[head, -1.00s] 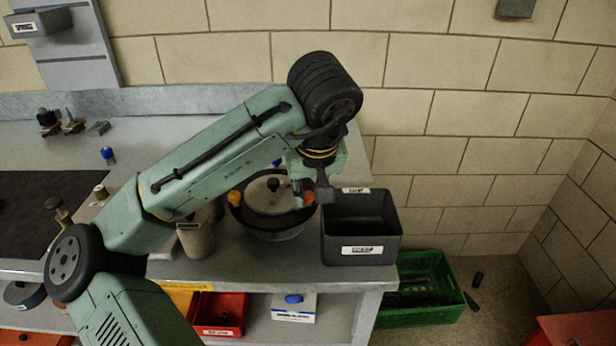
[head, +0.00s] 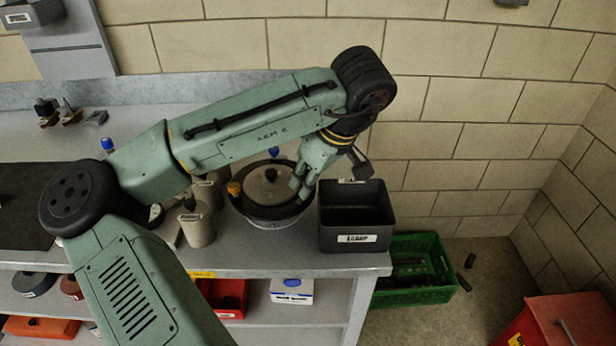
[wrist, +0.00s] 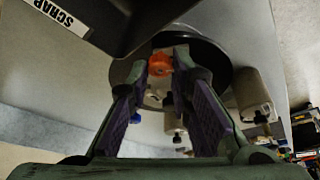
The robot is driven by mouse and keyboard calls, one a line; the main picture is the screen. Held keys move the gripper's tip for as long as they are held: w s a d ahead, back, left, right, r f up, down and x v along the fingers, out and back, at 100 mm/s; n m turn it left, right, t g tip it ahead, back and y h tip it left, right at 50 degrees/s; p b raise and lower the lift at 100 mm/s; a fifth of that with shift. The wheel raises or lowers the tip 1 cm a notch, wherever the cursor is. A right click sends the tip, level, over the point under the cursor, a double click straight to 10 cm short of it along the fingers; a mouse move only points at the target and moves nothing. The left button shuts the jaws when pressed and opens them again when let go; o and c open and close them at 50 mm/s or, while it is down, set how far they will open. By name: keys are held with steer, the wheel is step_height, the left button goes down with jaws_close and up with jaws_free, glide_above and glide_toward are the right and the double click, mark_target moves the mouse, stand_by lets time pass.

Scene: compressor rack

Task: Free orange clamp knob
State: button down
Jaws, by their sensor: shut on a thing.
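A round vessel with a dark rim (head: 244,207) and a grey lid (head: 262,187) stands near the bench's right end. A black knob (head: 271,175) sits at the lid's middle. My gripper (head: 300,186) reaches down to the vessel's right edge. In the wrist view its fingers (wrist: 161,66) are shut on an orange knob (wrist: 160,64) at the rim. The fingers hide that knob in the head view. Another orange knob (head: 234,188) is at the rim's left and a blue knob (head: 273,151) at its back. I cannot tell whether the held knob is loose.
A dark scrap bin (head: 355,239) stands close to my gripper's right. Beige containers (head: 198,230) stand left of the vessel. A green crate (head: 408,292) is on the floor below the bench's right end. The wall is behind.

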stand_by(0.5)
steer(key=c, duration=1.4)
jaws_free()
steer(key=shift+c, duration=0.2)
steer(key=v, duration=1.2)
